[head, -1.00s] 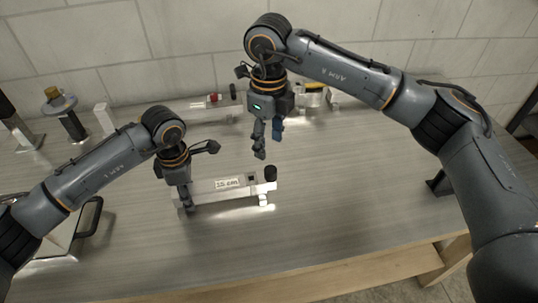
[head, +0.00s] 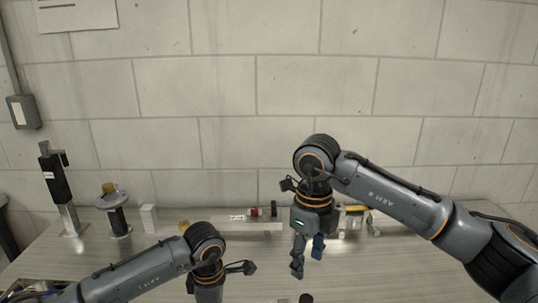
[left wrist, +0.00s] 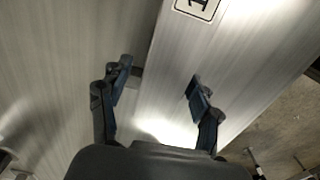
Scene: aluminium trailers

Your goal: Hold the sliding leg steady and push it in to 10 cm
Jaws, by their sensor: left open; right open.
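The sliding leg is almost wholly below the head view. Only a dark knob (head: 306,298), apparently its end, shows at the bottom edge. In the left wrist view a pale metal surface with part of a black-framed label (left wrist: 197,8) fills the middle, apparently the leg. My left gripper (left wrist: 160,80) is open, with one finger beside the long metal edge and the other over the metal; contact cannot be told. In the head view its fingers are cut off by the bottom edge. My right gripper (head: 307,258) is open and empty, pointing down above the bench, beyond the knob.
A similar metal bar (head: 225,229) with a red part (head: 253,212) lies along the wall. A dark post (head: 56,185), a spool-like stand (head: 113,212) and a white block (head: 148,218) stand at left. Yellow-topped items (head: 355,209) are behind my right gripper.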

